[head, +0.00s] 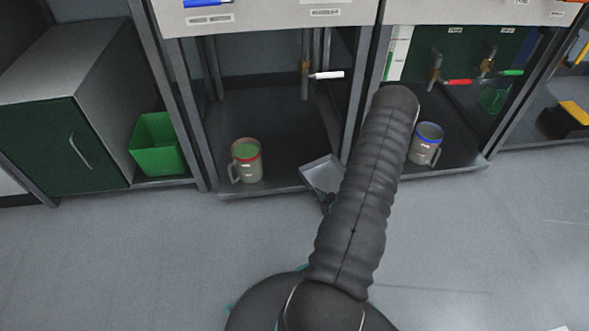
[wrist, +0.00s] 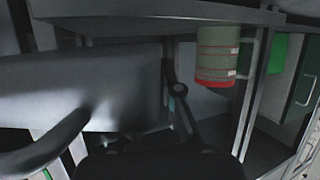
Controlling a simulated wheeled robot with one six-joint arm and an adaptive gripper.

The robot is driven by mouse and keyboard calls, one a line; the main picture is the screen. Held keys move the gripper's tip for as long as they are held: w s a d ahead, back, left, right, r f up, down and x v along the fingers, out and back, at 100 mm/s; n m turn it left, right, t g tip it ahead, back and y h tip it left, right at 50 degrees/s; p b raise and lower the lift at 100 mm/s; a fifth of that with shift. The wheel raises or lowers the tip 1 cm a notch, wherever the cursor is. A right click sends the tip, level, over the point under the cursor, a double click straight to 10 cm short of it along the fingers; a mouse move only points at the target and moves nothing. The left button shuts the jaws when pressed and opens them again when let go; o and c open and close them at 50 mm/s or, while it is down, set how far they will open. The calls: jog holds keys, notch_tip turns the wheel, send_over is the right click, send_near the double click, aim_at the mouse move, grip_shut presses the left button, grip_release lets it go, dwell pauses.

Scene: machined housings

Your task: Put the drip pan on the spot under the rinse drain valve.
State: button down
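The drip pan (head: 321,174) is a shallow light-grey metal tray at the front edge of the left bay's shelf. It fills the left of the wrist view (wrist: 110,82). My gripper (head: 327,200) is at the pan's near side, partly hidden by my arm. In the wrist view a dark finger (wrist: 174,100) lies against the pan's edge; the gripper appears shut on it, the other finger hidden. A valve with a white handle (head: 326,75) hangs over the left bay, behind the pan. Valves with red (head: 457,82) and green (head: 509,72) handles are in the right bay. Valve labels are unreadable.
A mug with a red band (head: 246,161) stands left of the pan; it shows in the wrist view too (wrist: 217,56). A blue-rimmed mug (head: 425,145) stands in the right bay. A green bin (head: 157,147) is further left. The left shelf (head: 270,125) is bare behind.

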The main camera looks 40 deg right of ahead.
send_over(295, 175)
jog(key=shift+w+a, duration=0.1)
jog(key=shift+f+b, duration=0.75)
jog(key=shift+f, duration=1)
jog(key=shift+f, duration=0.2)
jog(key=c, duration=1.3)
grip_release()
jog(key=shift+r, duration=0.1)
